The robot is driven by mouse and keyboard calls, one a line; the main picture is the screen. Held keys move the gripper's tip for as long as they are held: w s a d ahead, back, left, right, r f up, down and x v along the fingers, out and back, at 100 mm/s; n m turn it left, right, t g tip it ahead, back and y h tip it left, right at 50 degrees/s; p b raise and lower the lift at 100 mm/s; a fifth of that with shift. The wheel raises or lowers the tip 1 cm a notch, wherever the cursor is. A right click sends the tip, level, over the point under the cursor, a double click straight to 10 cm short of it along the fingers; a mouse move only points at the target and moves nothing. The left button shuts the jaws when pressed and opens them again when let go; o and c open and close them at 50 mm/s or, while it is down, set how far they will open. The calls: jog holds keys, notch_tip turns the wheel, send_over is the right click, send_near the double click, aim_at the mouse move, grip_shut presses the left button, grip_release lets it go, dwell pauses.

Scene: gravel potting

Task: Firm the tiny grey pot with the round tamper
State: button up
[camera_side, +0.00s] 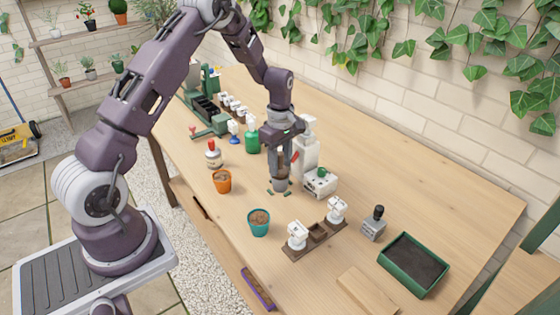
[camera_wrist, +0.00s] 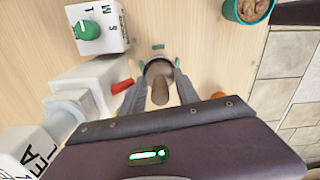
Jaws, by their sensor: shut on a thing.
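The tiny grey pot (camera_side: 280,185) stands upright on the table between small green corner marks. Its rim also shows in the wrist view (camera_wrist: 151,66), just past my fingertips. My gripper (camera_side: 284,158) is directly above the pot, pointing down. In the wrist view my gripper (camera_wrist: 160,92) is shut on the brown, round-ended handle of the round tamper (camera_wrist: 160,91). The tamper's lower end is over or inside the pot mouth. The handle and fingers hide most of the pot's inside, so I cannot tell whether the tamper touches the fill.
A white dial box (camera_side: 320,182) and a white pump bottle (camera_side: 307,150) stand close right of the pot. An orange pot (camera_side: 222,181), a teal pot (camera_side: 259,222), a brown rack (camera_side: 317,233) and a green tray (camera_side: 413,264) stand around. The table's far right is clear.

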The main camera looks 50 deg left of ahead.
jog(key=shift+f, duration=0.35)
dwell(0.7)
jog(key=shift+r, duration=1.55)
